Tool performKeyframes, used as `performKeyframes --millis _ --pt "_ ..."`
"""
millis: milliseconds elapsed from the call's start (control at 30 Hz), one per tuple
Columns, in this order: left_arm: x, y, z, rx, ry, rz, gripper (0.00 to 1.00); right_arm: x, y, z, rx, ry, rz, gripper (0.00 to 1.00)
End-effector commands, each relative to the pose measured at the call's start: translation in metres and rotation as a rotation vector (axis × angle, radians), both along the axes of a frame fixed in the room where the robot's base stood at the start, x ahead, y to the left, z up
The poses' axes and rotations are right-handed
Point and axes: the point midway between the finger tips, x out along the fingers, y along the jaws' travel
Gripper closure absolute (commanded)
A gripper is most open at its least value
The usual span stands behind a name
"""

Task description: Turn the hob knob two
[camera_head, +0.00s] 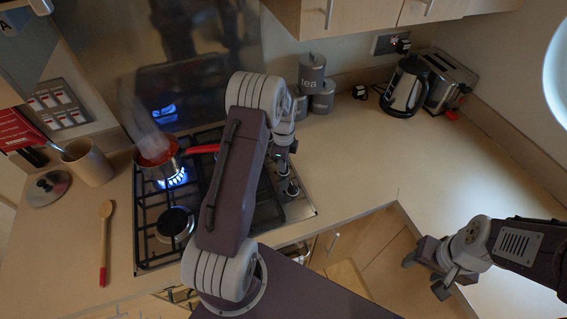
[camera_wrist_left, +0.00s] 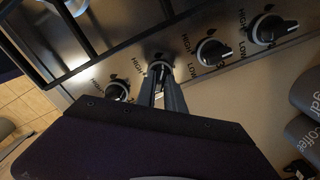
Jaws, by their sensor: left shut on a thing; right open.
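The hob (camera_head: 222,247) has a row of black knobs along its right-hand side. In the left wrist view, my left gripper (camera_wrist_left: 160,78) is shut on one hob knob (camera_wrist_left: 160,66), the second from the left in that view; the fingers partly hide it. One free knob (camera_wrist_left: 116,91) is to its left, and two more knobs (camera_wrist_left: 212,52) are to its right. In the head view, my left gripper (camera_head: 283,158) is low over the knob row, partly hidden by my arm. My right gripper (camera_head: 424,276) is open and empty near the counter's inner edge.
A red pan (camera_head: 158,160) steams over a lit blue flame at the hob's back left. A wooden spoon (camera_head: 104,240) and utensil pot (camera_head: 88,162) are left of it. Canisters (camera_head: 312,75), kettle (camera_head: 405,85) and toaster (camera_head: 448,80) stand at the back. The right counter is mostly clear.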

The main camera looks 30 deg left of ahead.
Motion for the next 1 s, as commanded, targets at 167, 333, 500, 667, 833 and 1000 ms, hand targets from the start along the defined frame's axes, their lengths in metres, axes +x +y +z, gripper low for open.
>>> performKeyframes --millis 167,333,500,667,833,1000 --pt "0.0007 0.0000 0.0007 0.000 -0.002 -0.167 1.00 0.0000 0.0000 0.0011 0.000 0.000 0.000 0.45" --pt "0.0007 0.0000 0.0007 0.000 -0.002 -0.328 1.00 0.0000 0.0000 0.0018 0.000 0.000 0.000 0.45" --pt "0.0007 0.0000 0.0007 0.000 -0.002 -0.487 1.00 0.0001 0.0000 0.0023 0.000 0.000 0.000 0.45" --pt "0.0007 0.0000 0.0006 0.001 -0.002 -0.624 1.00 0.0000 0.0000 0.0027 0.000 0.000 0.000 0.45" --pt "0.0007 0.0000 0.0006 0.001 -0.002 -0.746 1.00 0.0000 0.0000 0.0031 0.000 0.000 0.000 0.45" --pt "0.0006 0.0000 0.0005 0.001 -0.002 -0.838 1.00 0.0000 0.0000 0.0033 0.000 0.000 0.000 0.45"
